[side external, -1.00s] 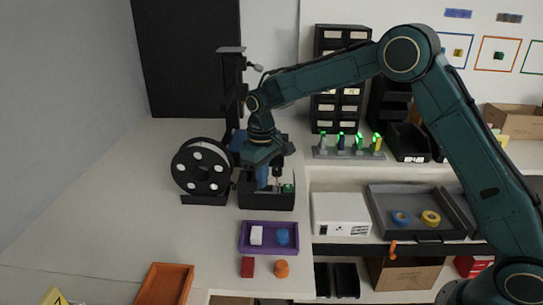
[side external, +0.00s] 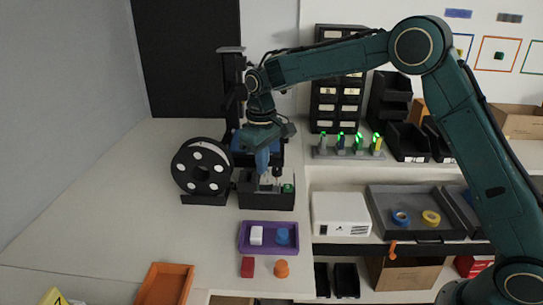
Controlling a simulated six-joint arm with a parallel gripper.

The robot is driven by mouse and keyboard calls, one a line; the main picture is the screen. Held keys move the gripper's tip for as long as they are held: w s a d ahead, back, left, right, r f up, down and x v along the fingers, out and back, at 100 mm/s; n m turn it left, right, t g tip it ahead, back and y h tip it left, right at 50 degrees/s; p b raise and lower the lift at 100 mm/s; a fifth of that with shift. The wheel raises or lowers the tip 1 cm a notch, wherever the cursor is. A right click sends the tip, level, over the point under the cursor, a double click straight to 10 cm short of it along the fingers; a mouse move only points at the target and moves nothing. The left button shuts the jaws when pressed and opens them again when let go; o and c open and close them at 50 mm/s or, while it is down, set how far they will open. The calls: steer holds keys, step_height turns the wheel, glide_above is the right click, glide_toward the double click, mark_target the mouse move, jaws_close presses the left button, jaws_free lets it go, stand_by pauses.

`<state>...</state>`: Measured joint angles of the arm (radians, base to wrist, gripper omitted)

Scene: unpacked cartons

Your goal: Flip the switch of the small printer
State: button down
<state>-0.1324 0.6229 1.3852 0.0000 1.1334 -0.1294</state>
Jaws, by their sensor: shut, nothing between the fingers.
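The small printer has a black base (side external: 267,201) and a dark upright column (side external: 232,90) behind it, at the back of the left bench. A small green part (side external: 288,188) shows at the right of the base; I cannot tell whether it is the switch or which way the switch lies. My gripper (side external: 277,176) points down just above the right part of the base, close to the green part. It is shut and empty. Its wrist hides much of the printer's middle, and whether the fingers touch anything is too small to tell.
A spool (side external: 201,168) stands left of the printer. A purple tray (side external: 268,250) with white and blue pieces lies in front, with red and orange pieces before it. A white box (side external: 340,215) and a grey tray (side external: 415,232) are to the right. The left bench is mostly clear.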

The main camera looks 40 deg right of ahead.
mark_target(265, 188)
steer(key=shift+r, duration=1.25)
steer(key=s+d+r+m+t, duration=0.1)
steer(key=s+d+r, duration=0.1)
steer(key=s+r, duration=0.5)
steer(key=s+d+r+t, duration=0.25)
steer(key=s+r, duration=0.25)
steer(key=s, duration=0.4)
steer(key=s+d+f+m+t, duration=0.1)
steer(key=s, duration=0.8)
steer(key=s+d+f+m+t, duration=0.1)
steer(key=s+f, duration=0.1)
steer(key=s, duration=0.8)
steer(key=shift+d+f, duration=0.25)
